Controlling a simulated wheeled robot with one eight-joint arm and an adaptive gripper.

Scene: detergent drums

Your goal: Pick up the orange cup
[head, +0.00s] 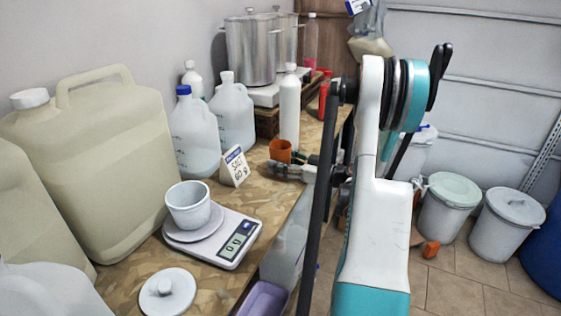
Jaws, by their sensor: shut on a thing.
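The orange cup (281,150) is on the wooden bench, or just above it, right of the salt sign; I cannot tell if it touches the bench. My gripper (286,165) is at the cup's lower right side and is shut on it. The fingers look dark grey and lie partly across the cup's lower edge. The exact finger contact is small and partly hidden.
Around the cup stand a salt sign (234,166), clear jugs (232,112) and a white bottle (290,110). A scale (236,245) with a white cup (188,208) is nearer. Metal pots (249,52) stand behind. Lidded buckets (448,210) are on the floor at right.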

